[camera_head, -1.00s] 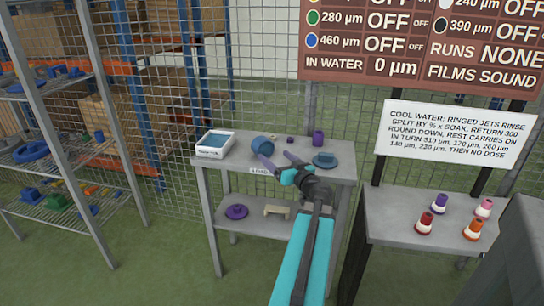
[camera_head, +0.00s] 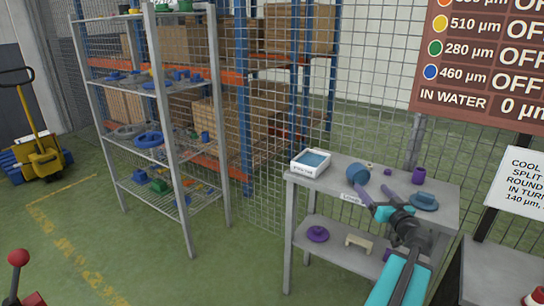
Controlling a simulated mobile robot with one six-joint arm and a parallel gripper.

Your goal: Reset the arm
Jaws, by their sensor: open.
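My gripper (camera_head: 373,200) is at the end of my teal and dark arm, which reaches in from the lower right in the head view. Its two purple fingers are apart, with nothing seen between them. In the picture the fingers overlap the front edge of a grey two-level table (camera_head: 325,185). A blue round piece (camera_head: 357,174) on the table top shows just beyond the fingertips. I cannot tell how far apart they are in depth.
The table top also holds a white tray with blue inside (camera_head: 310,164), a purple cylinder (camera_head: 419,175) and a blue piece on a disc (camera_head: 424,201). A wire shelf rack (camera_head: 180,150) stands left. A yellow pallet truck (camera_head: 40,160) is far left. The floor between is clear.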

